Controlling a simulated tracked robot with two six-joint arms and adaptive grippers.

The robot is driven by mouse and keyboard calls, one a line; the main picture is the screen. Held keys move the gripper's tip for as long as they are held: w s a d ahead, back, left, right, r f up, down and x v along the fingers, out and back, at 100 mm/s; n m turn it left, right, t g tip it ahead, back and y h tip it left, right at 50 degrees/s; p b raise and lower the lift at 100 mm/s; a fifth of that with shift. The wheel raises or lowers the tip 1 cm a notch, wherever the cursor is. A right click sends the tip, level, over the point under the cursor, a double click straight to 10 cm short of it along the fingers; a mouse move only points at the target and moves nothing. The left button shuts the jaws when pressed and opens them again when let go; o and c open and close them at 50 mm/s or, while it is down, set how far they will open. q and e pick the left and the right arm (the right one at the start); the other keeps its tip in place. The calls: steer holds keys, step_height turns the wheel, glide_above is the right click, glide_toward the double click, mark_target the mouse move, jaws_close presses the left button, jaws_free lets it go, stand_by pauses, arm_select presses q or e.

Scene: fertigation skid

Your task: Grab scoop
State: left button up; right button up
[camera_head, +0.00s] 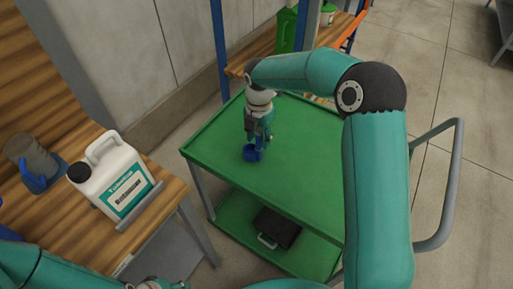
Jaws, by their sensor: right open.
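A small blue scoop (250,154) is on the top of the green cart, toward its left side. My right gripper (259,146) points down right at the scoop, with its open fingers beside or around it; I cannot tell whether they touch it. The fingers hide part of the scoop. My left arm enters at the bottom left, and its gripper is outside the picture.
A wooden bench (60,235) at left bears a white jug (112,178) and a grey container (30,158) with a blue part. A green canister (286,30) stands on a shelf behind.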

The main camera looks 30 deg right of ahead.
mark_target(258, 144)
step_height(258, 144, down, 3)
steer(key=shift+f, duration=0.15)
steer(key=shift+c, duration=0.2)
jaws_close()
